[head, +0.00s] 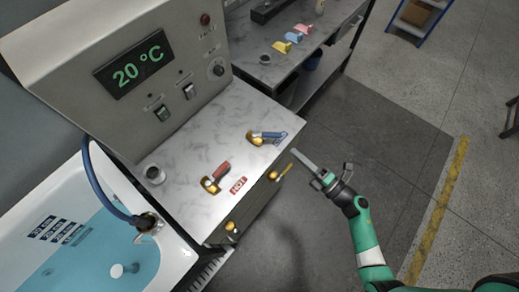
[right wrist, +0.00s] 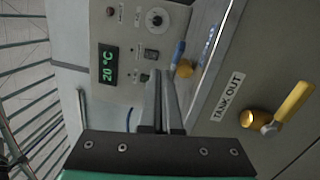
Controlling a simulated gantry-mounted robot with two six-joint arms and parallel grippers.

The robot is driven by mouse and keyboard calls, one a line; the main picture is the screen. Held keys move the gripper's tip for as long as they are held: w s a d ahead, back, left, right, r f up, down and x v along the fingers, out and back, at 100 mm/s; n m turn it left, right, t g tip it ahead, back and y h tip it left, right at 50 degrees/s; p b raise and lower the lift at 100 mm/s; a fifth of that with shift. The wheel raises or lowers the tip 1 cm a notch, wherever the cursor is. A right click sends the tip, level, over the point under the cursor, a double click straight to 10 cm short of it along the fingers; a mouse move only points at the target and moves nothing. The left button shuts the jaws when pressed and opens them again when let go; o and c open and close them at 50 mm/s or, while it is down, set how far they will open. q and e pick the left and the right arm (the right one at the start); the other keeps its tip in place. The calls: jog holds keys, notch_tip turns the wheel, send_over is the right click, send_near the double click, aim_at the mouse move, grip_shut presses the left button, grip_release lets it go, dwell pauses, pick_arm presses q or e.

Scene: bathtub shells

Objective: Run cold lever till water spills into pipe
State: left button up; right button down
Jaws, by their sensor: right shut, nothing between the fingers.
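The cold lever has a blue handle (head: 268,135) on a brass base and sits on the marble counter; it shows in the right wrist view (right wrist: 179,53) just beyond my fingertips. My right gripper (head: 294,153) is shut and empty, to the right of the counter edge, apart from the lever in the head view. The white tub (head: 178,243) at lower left holds blue water (head: 85,250). A short white pipe (head: 117,271) stands in the water. My left gripper is out of view.
A red hot lever (head: 217,175) stands left of the cold one. A yellow lever (head: 286,170) on the counter front is labelled TANK OUT in the wrist view (right wrist: 293,105). The panel display (head: 135,68) reads 20 °C. Floor right of the counter is clear.

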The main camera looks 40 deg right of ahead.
jog(key=s+a+f+m, duration=0.1)
jog(key=s+a+f, duration=0.1)
jog(key=s+a, duration=0.25)
jog(key=g, duration=0.1)
send_near(269, 137)
jog(key=w+a, duration=0.2)
jog(key=a, duration=0.2)
pick_arm(q)
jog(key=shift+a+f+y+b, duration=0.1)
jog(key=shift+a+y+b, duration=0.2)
jog(key=shift+b, duration=0.2)
pick_arm(e)
jog(key=shift+m+h, duration=0.4)
jog(key=shift+h, duration=0.1)
jog(key=shift+w+d+f, duration=0.15)
jog(key=shift+w+d, duration=1.45)
jog(key=shift+w, duration=0.25)
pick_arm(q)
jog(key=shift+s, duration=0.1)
